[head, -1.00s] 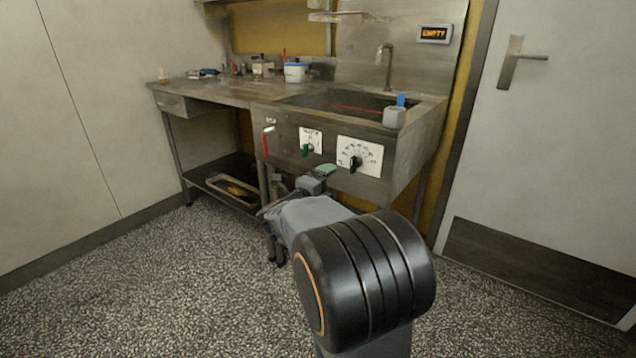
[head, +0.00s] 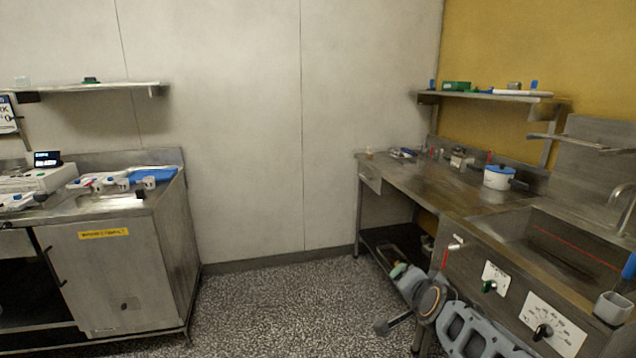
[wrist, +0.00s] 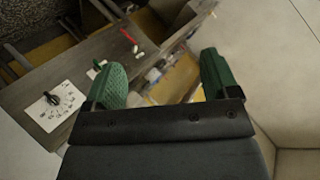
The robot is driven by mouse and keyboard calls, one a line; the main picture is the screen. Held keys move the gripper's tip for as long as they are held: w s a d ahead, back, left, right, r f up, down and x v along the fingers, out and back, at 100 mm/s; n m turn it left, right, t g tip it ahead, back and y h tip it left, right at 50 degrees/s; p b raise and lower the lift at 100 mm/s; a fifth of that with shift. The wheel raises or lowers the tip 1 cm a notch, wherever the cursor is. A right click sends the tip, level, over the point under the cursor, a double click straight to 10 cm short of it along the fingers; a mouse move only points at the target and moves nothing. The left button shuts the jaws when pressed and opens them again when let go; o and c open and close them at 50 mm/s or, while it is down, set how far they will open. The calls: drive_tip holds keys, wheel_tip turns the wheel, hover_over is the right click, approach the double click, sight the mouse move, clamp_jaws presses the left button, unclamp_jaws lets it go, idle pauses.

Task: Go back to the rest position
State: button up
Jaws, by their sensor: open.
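My gripper shows in the wrist view (wrist: 163,72) with its two green fingers spread wide apart and nothing between them. Beyond the fingers, in the wrist view, the sink bench front (wrist: 85,75) appears tilted, with its dial and red-handled lever. In the head view my grey arm is at the lower right, in front of the steel sink bench (head: 415,190); the fingers are too small there to tell their state. Whether the arm touches the bench cannot be told.
A white pot with a blue lid (head: 498,178) stands on the bench beside the sink (head: 570,240). A dial plate (head: 540,325) is on its front. A steel cabinet (head: 120,270) with devices on top stands at left. Speckled floor (head: 270,305) between them is clear.

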drive_tip(key=s+a+r+n+g+p, duration=0.2)
drive_tip(key=s+r+n+g+p, duration=0.1)
drive_tip(key=s, duration=0.5)
drive_tip(key=s+a+r+n+g+p, duration=0.2)
drive_tip(key=s+r+n+g+p, duration=0.2)
drive_tip(key=s+p, duration=0.4)
drive_tip(key=n+g+p, duration=0.1)
drive_tip(key=n, duration=0.1)
drive_tip(key=shift+r+n+y, duration=0.3)
drive_tip(key=shift+n, duration=0.1)
